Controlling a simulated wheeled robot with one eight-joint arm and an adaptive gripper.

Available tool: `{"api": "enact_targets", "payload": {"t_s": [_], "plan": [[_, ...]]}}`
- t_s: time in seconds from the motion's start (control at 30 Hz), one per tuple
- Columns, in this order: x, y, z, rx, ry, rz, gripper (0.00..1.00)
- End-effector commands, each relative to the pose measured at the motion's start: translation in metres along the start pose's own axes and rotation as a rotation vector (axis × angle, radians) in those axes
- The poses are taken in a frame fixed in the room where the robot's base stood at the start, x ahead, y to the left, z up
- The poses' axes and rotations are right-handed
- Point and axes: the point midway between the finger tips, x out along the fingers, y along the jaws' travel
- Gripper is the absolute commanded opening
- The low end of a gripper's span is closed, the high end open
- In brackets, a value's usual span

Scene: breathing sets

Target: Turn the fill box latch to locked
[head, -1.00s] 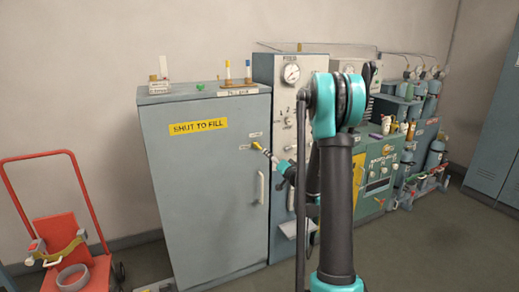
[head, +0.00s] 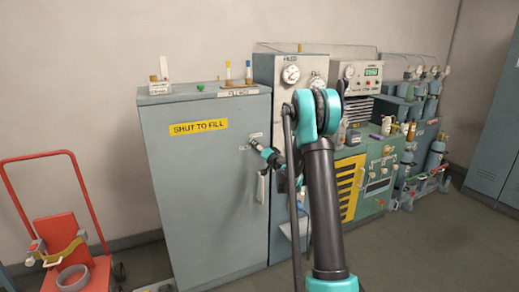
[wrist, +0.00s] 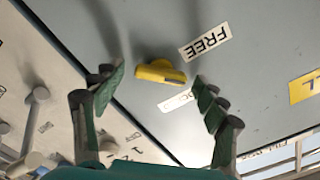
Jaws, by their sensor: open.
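The fill box (head: 195,200) is a tall grey cabinet with a yellow "SHUT TO FILL" sign (head: 199,127) on its door. Its latch (wrist: 158,72) is a small yellow lever on the door face, seen in the wrist view. The lever's narrow end points right, between the "FREE" label (wrist: 206,42) and a second white label (wrist: 175,100) whose text I cannot fully read. My gripper (wrist: 157,84) is open, with one finger on each side of the latch and no clear contact. In the head view, my gripper (head: 256,145) hides the latch.
The door's pale handle (head: 262,187) is just below my gripper. A gauge panel (head: 290,100) stands right of the cabinet, behind my arm. A red hand truck (head: 75,240) stands at the left. Small items stand on the cabinet top.

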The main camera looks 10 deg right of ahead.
Motion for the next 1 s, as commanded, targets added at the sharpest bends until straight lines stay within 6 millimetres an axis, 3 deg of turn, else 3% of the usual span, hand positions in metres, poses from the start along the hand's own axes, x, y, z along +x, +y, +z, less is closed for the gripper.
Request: {"api": "enact_targets", "payload": {"t_s": [0.17, 0.57, 1.0], "plan": [[-0.0001, 0.0000, 0.0000, 0.000, 0.000, 0.000, 0.72], [-0.0003, 0.0000, 0.0000, 0.000, 0.000, 0.000, 0.24], [-0.0004, 0.0006, -0.0001, 0.101, 0.000, 0.000, 0.23]]}}
